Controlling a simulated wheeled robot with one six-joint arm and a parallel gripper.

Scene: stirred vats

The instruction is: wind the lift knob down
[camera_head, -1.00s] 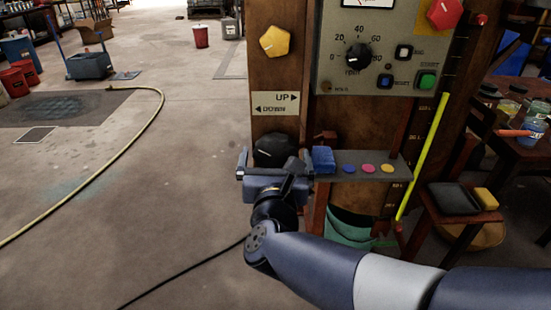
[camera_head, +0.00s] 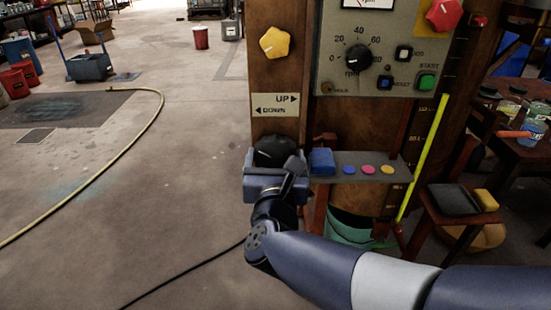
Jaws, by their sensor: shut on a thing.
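The lift knob (camera_head: 276,150) is a dark round knob with a pale pointer mark, low on the brown post, below the UP/DOWN sign (camera_head: 275,105). On the sign, UP has an arrow to the right and DOWN an arrow to the left. My gripper (camera_head: 275,163) is at the knob, with one finger at its left side and one at its right. It is shut on the knob. The gripper body and wrist hide the knob's lower part.
A yellow knob (camera_head: 274,43) sits higher on the post. Right of my gripper, a small shelf (camera_head: 345,172) holds a blue block (camera_head: 321,161) and coloured discs. A grey control panel (camera_head: 385,55) is above it. The floor to the left is open, with a yellow hose (camera_head: 150,128).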

